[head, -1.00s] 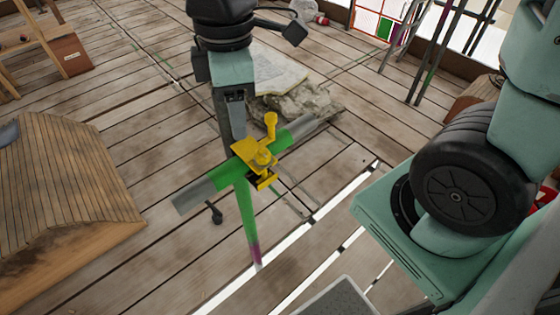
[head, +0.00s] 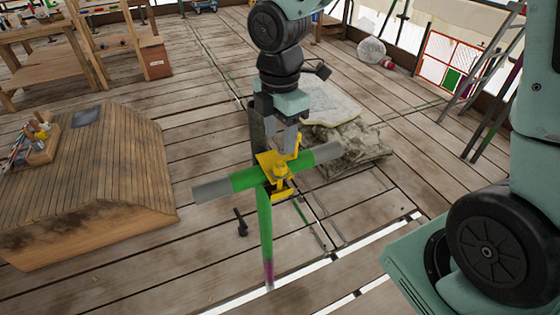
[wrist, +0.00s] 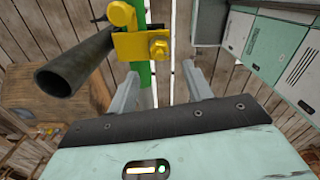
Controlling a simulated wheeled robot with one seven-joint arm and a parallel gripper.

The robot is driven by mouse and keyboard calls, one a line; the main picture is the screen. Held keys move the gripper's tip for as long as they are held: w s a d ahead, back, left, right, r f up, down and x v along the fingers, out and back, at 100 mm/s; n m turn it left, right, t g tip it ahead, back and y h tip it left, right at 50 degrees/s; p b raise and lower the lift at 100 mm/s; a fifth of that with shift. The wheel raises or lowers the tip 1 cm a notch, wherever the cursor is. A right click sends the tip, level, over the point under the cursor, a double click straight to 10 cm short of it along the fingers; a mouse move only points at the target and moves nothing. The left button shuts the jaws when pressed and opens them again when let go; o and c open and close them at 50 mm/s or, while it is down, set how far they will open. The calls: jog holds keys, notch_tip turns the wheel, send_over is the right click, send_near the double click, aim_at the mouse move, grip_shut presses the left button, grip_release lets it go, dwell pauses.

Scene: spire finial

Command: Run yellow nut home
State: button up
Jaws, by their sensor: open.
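The yellow nut (wrist: 158,47) sits on a yellow clamp plate (wrist: 131,46), just beyond my fingers in the wrist view. In the head view the yellow clamp (head: 268,163) is at the crossing of a green upright (head: 265,225) and a green-and-grey crossbar (head: 212,190). A yellow round-ended arm (wrist: 121,14) stands on the clamp. My gripper (wrist: 162,88) is open, its two fingers spread either side of the nut's line with nothing between them. In the head view my gripper (head: 284,140) is at the clamp's upper side; contact cannot be told.
The crossbar's open grey tube end (wrist: 62,78) projects close to my left finger in the wrist view. A wooden roof-like block (head: 95,170) is at left, and a rough stone slab (head: 345,148) lies behind the clamp. Plank floor is clear in front of the block.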

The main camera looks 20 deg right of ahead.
aim_at(280, 159)
notch_tip(280, 159, down, 8)
jog(key=shift+f, duration=0.1)
dwell(0.4)
jog(key=c, duration=1)
